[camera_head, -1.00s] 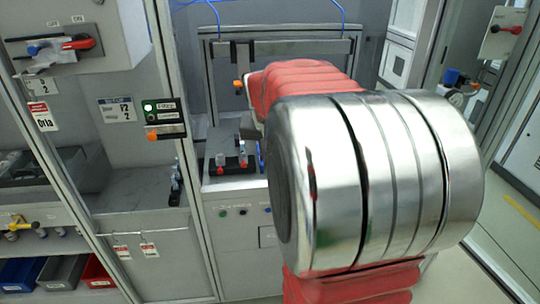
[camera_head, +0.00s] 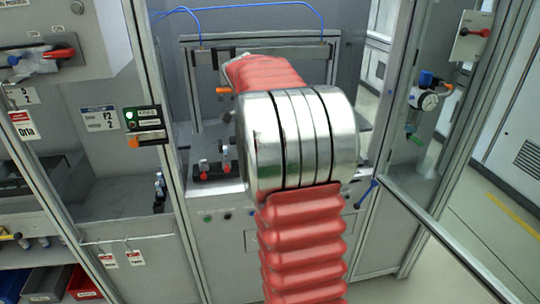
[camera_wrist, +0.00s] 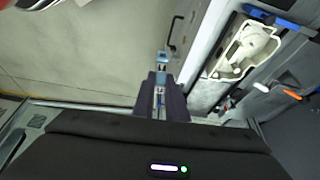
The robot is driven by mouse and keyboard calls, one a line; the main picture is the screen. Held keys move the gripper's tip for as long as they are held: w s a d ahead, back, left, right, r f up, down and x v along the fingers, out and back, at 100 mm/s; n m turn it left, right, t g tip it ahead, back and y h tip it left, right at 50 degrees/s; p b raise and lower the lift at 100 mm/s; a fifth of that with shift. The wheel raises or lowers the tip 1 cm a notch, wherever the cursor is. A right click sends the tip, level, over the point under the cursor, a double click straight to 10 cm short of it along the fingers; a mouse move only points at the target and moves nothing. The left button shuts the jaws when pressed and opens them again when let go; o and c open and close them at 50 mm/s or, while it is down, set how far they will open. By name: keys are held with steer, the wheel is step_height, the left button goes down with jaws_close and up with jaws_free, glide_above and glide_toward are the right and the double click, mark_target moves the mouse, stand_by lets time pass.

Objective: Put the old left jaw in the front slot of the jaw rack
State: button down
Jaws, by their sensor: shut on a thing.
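My gripper (camera_wrist: 162,98) shows in the wrist view, its dark fingers shut on a small blue-grey metal piece (camera_wrist: 163,61), which I take to be the old left jaw. The piece sticks out past the fingertips, clear of any surface that I can make out. In the head view my red and silver arm hides the gripper and the piece. I cannot pick out the jaw rack or its front slot for sure in either view.
A grey bench with two red-tipped clamps (camera_head: 215,167) stands behind my arm, under a metal frame. A glass door (camera_head: 440,150) stands at the right.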

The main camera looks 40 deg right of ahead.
steer(key=s+d+f+m+y, duration=0.2)
steer(key=s+d+f+m, duration=0.2)
steer(key=d, duration=0.3)
steer(key=s+d+f+m+g+y, duration=0.1)
steer(key=s+d+f+m+y, duration=0.1)
steer(key=s+d+f+m, duration=0.3)
steer(key=s+d+f+m+y, duration=0.2)
steer(key=s+d+f+m, duration=0.2)
steer(key=d+m, duration=0.4)
steer(key=shift+s+d+f+g, duration=0.3)
steer(key=shift+s+f, duration=0.05)
steer(key=shift+f, duration=0.1)
steer(key=shift+a, duration=0.15)
